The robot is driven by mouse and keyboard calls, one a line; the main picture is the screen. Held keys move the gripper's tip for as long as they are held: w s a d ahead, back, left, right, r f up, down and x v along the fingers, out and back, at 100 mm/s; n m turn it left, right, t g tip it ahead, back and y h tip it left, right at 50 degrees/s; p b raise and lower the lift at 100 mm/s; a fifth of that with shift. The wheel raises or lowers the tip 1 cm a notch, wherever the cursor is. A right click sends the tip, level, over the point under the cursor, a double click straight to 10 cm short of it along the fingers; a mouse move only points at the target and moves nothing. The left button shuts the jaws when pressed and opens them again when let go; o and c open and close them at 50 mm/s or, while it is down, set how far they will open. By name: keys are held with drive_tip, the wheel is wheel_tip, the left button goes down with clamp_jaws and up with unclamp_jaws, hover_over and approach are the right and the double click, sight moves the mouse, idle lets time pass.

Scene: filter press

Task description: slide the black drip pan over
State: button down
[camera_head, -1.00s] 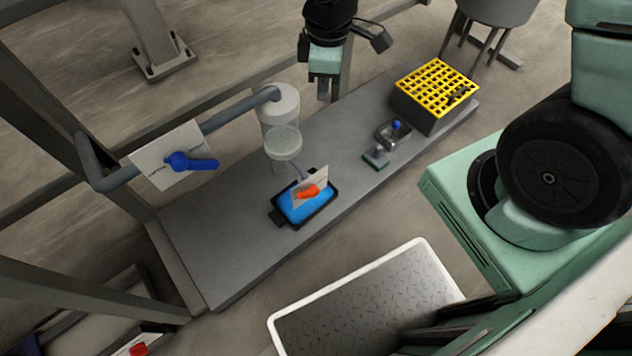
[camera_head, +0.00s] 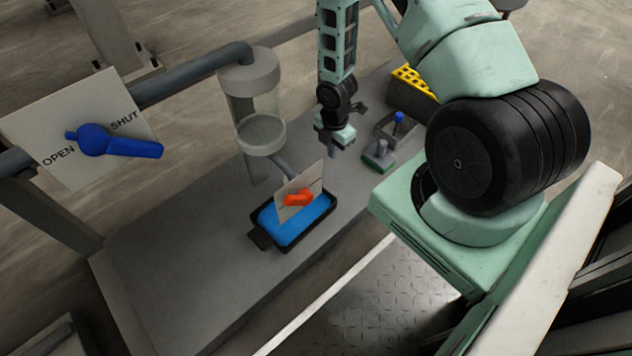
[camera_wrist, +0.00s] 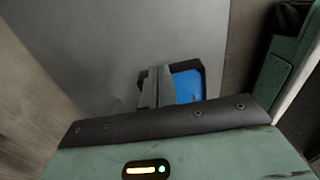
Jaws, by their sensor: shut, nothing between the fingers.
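The black drip pan (camera_head: 262,238) sits on the grey bench with blue inside it and a small tab at its left end. A pale plate with an orange handle (camera_head: 298,198) stands in front of part of it. My gripper (camera_head: 331,150) is above the bench, beyond the pan and apart from it in the head view. Its fingers are together and hold nothing. In the wrist view the shut fingers (camera_wrist: 157,75) cover part of the pan, whose black rim (camera_wrist: 188,64) and blue inside show beside them.
A clear sight glass (camera_head: 260,132) on a grey pipe stands left of my gripper. A small clamp-like fixture with a blue knob (camera_head: 399,118) and a yellow-topped crate (camera_head: 413,82) are to its right. A blue valve lever (camera_head: 120,146) is at far left. The bench's left part is clear.

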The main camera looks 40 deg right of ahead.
wheel_tip(320, 180, down, 10)
drive_tip(key=b, duration=0.6)
drive_tip(key=shift+f, duration=0.25)
drive_tip(key=shift+a+b, duration=0.95)
drive_tip(key=shift+a, duration=0.25)
drive_tip(key=shift+s+a+r+b, duration=0.1)
drive_tip(key=shift+a+r+b, duration=0.05)
drive_tip(key=shift+a, duration=0.25)
drive_tip(key=shift+s+a+r+b, duration=0.1)
drive_tip(key=shift+a+b, duration=0.05)
drive_tip(key=shift+a, duration=0.25)
